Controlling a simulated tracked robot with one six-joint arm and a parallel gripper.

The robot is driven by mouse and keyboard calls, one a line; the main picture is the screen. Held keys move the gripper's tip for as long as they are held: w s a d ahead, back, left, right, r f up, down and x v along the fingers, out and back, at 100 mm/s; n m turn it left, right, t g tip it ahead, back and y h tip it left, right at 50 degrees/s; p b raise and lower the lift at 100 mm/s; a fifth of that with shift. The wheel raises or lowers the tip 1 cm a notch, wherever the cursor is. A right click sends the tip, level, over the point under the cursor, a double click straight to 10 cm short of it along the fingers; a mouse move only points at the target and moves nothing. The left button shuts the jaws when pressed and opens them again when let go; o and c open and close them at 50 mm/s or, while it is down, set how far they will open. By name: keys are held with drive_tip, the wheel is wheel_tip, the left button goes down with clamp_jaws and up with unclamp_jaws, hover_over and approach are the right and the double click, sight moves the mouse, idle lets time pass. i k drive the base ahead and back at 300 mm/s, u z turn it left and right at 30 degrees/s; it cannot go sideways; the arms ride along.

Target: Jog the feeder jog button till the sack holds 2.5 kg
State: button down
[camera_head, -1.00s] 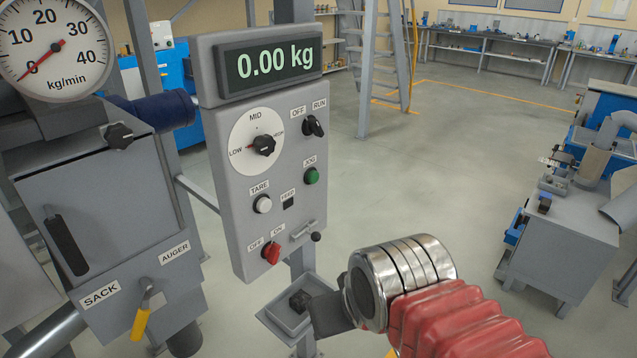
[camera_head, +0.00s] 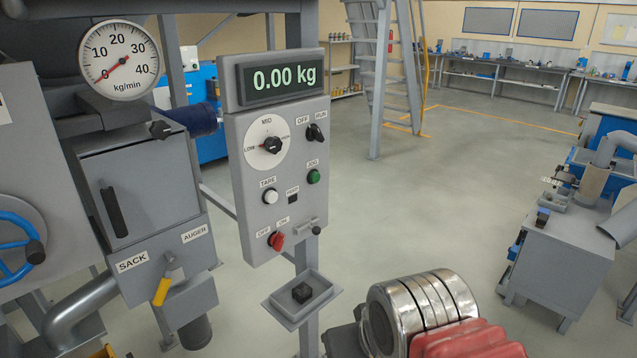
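The green jog button (camera_head: 313,176) sits on the right side of the grey control panel (camera_head: 240,190), under its JOG label. The display (camera_head: 278,80) at the panel's top reads 0.00 kg. The sack is not visible; only a SACK label (camera_head: 132,261) and an AUGER label (camera_head: 195,233) show beside a yellow-handled lever (camera_head: 162,288). My arm, with metal rings and a red bellows, shows at the bottom right, below the panel and apart from the button. The fingers of my gripper are out of view.
A flow dial (camera_head: 120,60) has its needle near 0. The panel also carries a LOW–MID–HIGH knob (camera_head: 271,146), an OFF/RUN switch (camera_head: 315,133), a white TARE button (camera_head: 270,197) and a red OFF/ON switch (camera_head: 276,241). A small tray (camera_head: 284,314) holds a dark block.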

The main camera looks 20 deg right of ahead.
sight(315, 177)
drive_tip(key=u, duration=0.45)
drive_tip(key=i, duration=1.15)
drive_tip(key=z, duration=0.15)
